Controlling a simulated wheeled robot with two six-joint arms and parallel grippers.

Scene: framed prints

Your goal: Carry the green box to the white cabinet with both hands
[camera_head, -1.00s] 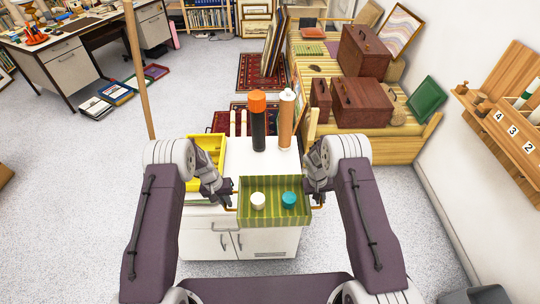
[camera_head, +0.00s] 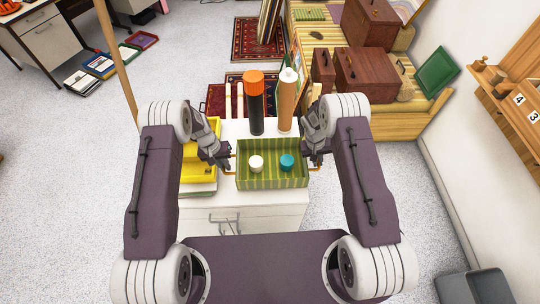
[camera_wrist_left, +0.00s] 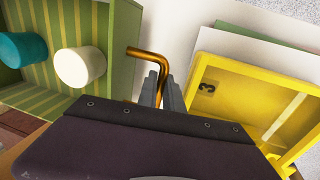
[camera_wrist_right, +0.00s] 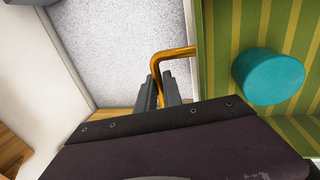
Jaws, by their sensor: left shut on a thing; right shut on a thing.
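The green striped box (camera_head: 272,180) is an open tray with a brass handle at each end. A white cup-like piece (camera_head: 256,163) and a teal one (camera_head: 287,162) stand in it. My left gripper (camera_head: 229,164) is shut on the left handle (camera_wrist_left: 152,52). My right gripper (camera_head: 315,163) is shut on the right handle (camera_wrist_right: 170,54). The box is level, over or on the front part of the white cabinet's top (camera_head: 242,213); I cannot tell whether it touches. The cabinet's doors face me below the box.
A yellow tray (camera_head: 200,150) lies at the cabinet's left, close to my left gripper. An orange-capped black tube (camera_head: 255,105) and a brown tube (camera_head: 286,105) stand behind the box. Brown cases (camera_head: 364,75) rest on a striped bench beyond. A grey bin (camera_head: 473,285) is at lower right.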

